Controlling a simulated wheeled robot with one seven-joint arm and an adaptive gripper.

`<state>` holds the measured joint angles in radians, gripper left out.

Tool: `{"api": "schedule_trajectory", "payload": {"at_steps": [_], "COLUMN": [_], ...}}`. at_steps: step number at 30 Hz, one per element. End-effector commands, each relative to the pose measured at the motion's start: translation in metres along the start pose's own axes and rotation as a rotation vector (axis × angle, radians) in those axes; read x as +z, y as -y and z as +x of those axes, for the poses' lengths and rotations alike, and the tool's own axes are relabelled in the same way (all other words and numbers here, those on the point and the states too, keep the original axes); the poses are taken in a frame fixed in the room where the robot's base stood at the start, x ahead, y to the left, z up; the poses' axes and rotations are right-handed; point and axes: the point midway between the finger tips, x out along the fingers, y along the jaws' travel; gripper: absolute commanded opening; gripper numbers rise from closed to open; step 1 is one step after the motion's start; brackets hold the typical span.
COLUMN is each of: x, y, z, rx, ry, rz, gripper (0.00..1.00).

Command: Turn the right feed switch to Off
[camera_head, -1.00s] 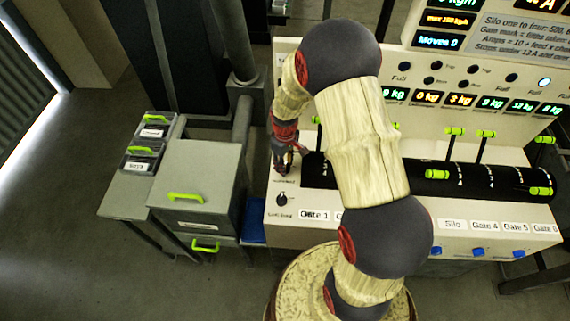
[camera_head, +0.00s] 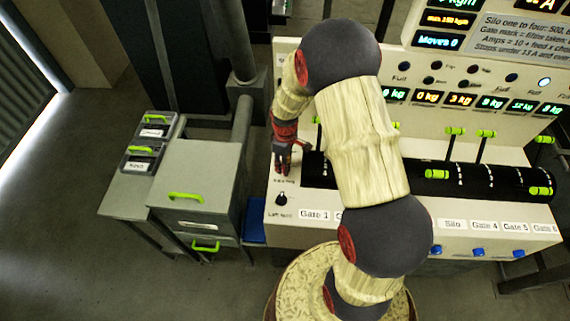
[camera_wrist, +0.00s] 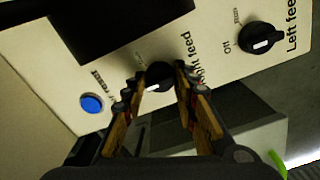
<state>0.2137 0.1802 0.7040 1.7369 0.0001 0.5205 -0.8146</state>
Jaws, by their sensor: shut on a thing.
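The right feed switch (camera_wrist: 158,72) is a black round knob on the cream panel, in the middle of the wrist view. My gripper (camera_wrist: 161,83) has one finger on each side of it and is shut on it. A small white mark shows at the knob's lower edge. Part of the "Right feed" lettering is hidden by a finger, and I cannot read clearly where the mark points. In the head view my gripper (camera_head: 283,170) is down at the panel's left end and hides the switch.
The left feed switch (camera_wrist: 262,39), a like black knob, sits to the right in the wrist view and below my gripper in the head view (camera_head: 281,199). A blue button (camera_wrist: 91,103) is at the left. Green-handled gate levers (camera_head: 437,174) stand further right.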

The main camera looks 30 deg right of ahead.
Motion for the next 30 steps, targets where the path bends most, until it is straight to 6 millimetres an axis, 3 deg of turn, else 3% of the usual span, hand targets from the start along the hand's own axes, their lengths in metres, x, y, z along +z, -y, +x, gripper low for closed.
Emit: {"api": "schedule_trajectory", "payload": {"at_steps": [10, 20, 25, 30], "x": [0.000, 0.000, -0.001, -0.001], "y": [0.000, 0.000, -0.001, -0.001], "z": [0.000, -0.002, -0.019, -0.054], "rx": [0.000, 0.001, 0.002, 0.004], "ry": [0.000, -0.001, -0.002, -0.003], "rz": [0.000, 0.000, 0.000, 0.000], "gripper": [0.47, 0.48, 0.48, 0.48]}}
